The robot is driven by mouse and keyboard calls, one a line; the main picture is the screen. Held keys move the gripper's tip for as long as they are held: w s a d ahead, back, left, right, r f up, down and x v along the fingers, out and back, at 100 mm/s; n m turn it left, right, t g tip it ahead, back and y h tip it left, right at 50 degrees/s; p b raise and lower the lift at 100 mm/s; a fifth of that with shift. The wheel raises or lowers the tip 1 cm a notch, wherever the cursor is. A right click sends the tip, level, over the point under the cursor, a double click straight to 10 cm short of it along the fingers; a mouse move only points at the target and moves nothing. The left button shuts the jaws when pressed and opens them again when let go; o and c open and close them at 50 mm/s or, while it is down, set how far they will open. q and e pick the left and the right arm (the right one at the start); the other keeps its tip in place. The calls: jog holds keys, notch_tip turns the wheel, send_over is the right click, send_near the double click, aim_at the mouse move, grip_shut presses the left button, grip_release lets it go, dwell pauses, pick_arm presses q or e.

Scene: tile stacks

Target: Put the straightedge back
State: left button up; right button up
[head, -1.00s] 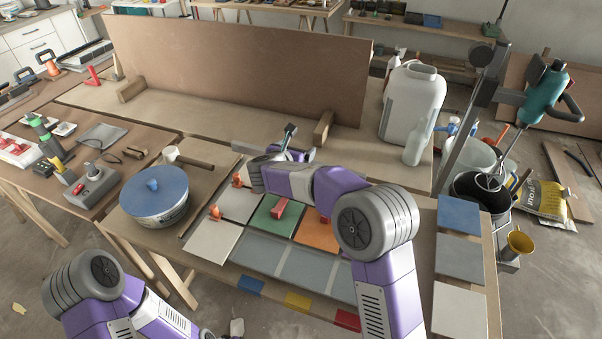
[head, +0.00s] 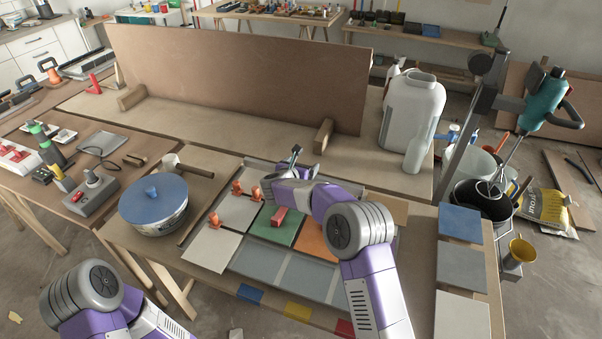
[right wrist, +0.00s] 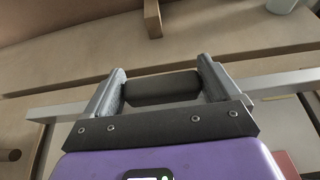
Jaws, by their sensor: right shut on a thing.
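In the right wrist view, my right gripper (right wrist: 160,85) is shut on the dark grey grip (right wrist: 162,88) of the straightedge. The straightedge (right wrist: 280,83) is a long pale metal bar that sticks out past both fingers. In the head view, my right gripper (head: 299,162) is at the back edge of the tile layout, in front of the tall brown panel; my own wrist hides most of the straightedge there. My left arm shows at the bottom left, but its gripper is out of view.
The tile layout holds white, green, orange (head: 314,240) and grey tiles (head: 299,277), with red clips and a red block (head: 279,216) on it. A blue-lidded bucket (head: 153,200) stands left. A white canister (head: 412,112) and a bottle (head: 416,152) stand back right. A brown panel (head: 235,80) stands behind.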

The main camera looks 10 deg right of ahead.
notch_tip(320, 180, down, 2)
jog(key=shift+f+b, duration=0.2)
jog(key=shift+b, duration=0.1)
jog(key=o, duration=1.1)
jog(key=shift+r+p, duration=0.25)
jog(key=shift+p, duration=0.05)
jog(key=p+v, duration=0.1)
jog(key=v, duration=1.1)
